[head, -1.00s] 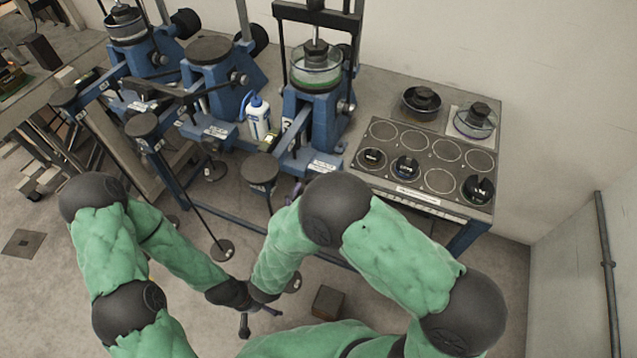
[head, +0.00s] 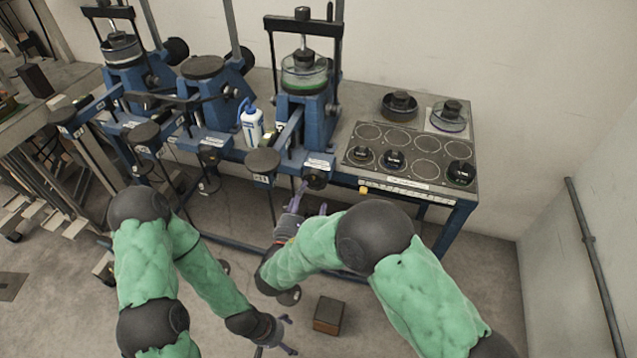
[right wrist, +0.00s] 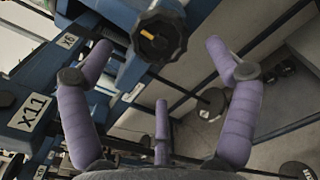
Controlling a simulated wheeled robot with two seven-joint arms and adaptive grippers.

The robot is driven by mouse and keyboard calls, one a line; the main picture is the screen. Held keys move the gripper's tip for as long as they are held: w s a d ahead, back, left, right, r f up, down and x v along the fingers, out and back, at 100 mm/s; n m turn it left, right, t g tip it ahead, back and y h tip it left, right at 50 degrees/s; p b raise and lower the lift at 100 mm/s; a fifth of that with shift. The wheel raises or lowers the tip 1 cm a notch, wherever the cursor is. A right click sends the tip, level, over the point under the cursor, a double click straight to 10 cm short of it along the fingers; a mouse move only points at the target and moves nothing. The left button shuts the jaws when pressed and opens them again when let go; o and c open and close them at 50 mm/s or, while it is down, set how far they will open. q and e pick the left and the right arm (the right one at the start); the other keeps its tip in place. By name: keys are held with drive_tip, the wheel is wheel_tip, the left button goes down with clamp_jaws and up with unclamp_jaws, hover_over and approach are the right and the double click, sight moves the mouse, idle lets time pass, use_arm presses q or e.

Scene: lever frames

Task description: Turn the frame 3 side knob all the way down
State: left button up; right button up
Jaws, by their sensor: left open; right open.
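Frame 3 (head: 318,115), the rightmost blue lever frame, stands on the table with a clear dish holding something green. A black side knob (head: 316,179) sits low on its front; in the right wrist view the knob (right wrist: 160,37) is round and ridged, with an orange mark. My right gripper (head: 311,201) is open and empty just below the knob. In the right wrist view its purple fingers (right wrist: 158,62) are spread to either side of the knob, which appears beyond them, apparently untouched. My left gripper (head: 286,335) is open and empty, low over the floor.
Two more lever frames (head: 212,100) stand to the left. A white bottle (head: 252,128) is beside frame 3. A weight tray (head: 392,172) lies to the right. A hanger pad (head: 263,161) is left of my right gripper. A brown block (head: 328,315) lies on the floor.

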sight(314, 183)
drive_tip(key=x, duration=0.7)
drive_tip(key=shift+w+d+f, duration=0.1)
drive_tip(key=shift+w+d, duration=0.05)
drive_tip(key=shift+w, duration=0.15)
drive_tip(key=shift+s, duration=0.15)
drive_tip(key=c, duration=1.4)
drive_tip(key=shift+c, duration=1.1)
